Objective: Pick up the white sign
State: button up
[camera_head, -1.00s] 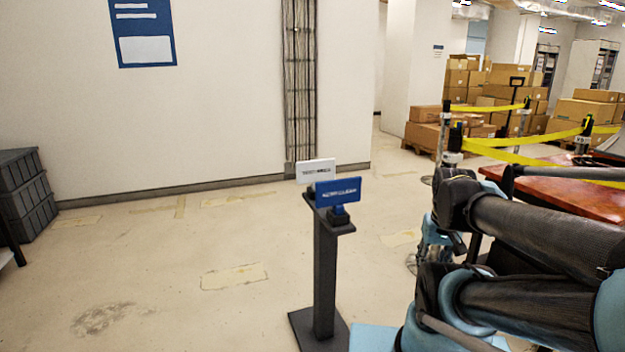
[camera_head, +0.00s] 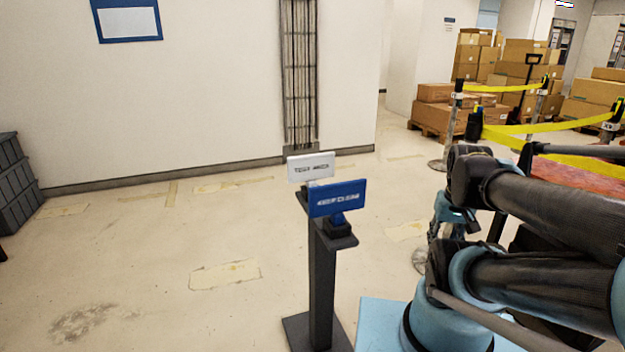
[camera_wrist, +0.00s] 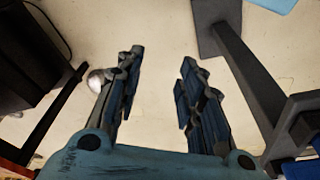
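The white sign (camera_head: 311,167) stands at the top of a dark post stand (camera_head: 322,270), with dark lettering on its face. A blue sign (camera_head: 337,198) stands on the same stand, in front of the white sign, and overlaps its lower right part. In the wrist view my gripper (camera_wrist: 160,78) is open, with nothing between its fingers. The post of the stand (camera_wrist: 250,72) is to the right of the fingers and apart from them. The white sign is not clearly visible in the wrist view. In the head view my arm is right of the stand.
Grey crates (camera_head: 14,185) stand at the far left. Yellow barrier tape (camera_head: 550,128) and a red surface (camera_head: 575,174) lie to the right, with cardboard boxes (camera_head: 460,104) behind. The floor (camera_head: 150,260) left of the stand is clear.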

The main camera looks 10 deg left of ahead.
jog(key=w+a+r+m+g+y, duration=0.1)
jog(key=w+a+r+m, duration=0.2)
jog(key=w+a+r, duration=0.5)
jog(key=w+a+r+m+g+y, duration=0.1)
jog(key=w+a+r+m, duration=0.25)
jog(key=w+r, duration=0.4)
notch_tip(320, 180, up, 10)
jog(key=m+g+y, duration=0.2)
jog(key=m+g, duration=0.1)
jog(key=m, duration=0.2)
send_over(313, 156)
jog(key=w+d, duration=0.4)
jog(key=d, duration=0.1)
jog(key=x, duration=1.1)
jog(key=shift+w+d+f, duration=0.1)
jog(key=shift+w+f, duration=0.1)
jog(key=shift+f, duration=0.05)
jog(key=x, duration=0.4)
jog(key=shift+s+a, duration=0.1)
jog(key=shift+a, duration=0.1)
jog(key=shift+s+a+f, duration=0.1)
jog(key=shift+a+f, duration=0.05)
jog(key=shift+f, duration=0.4)
jog(key=shift+f, duration=0.25)
